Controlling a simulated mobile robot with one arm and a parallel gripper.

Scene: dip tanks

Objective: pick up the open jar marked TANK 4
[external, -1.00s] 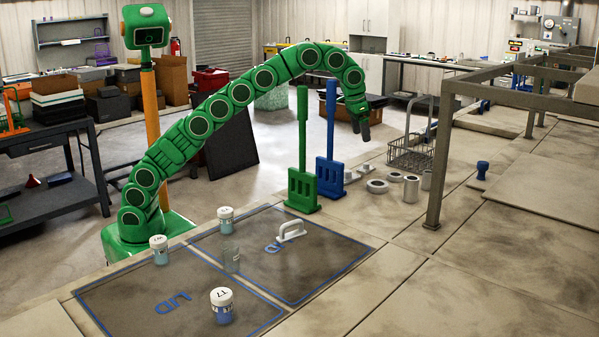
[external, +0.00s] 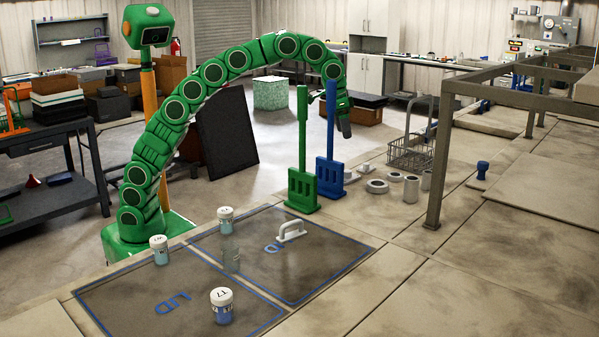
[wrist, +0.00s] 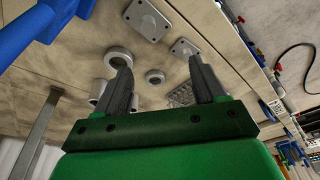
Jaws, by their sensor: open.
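My gripper (external: 346,130) is raised beyond the blue paddle, well away from the jars. In the wrist view its two fingers (wrist: 158,78) are apart with nothing held between them. No jar shows in that view.
A green paddle (external: 303,180) and a blue paddle (external: 330,170) stand upright between my gripper and the jars. A white handle (external: 291,231) sits on the panel.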

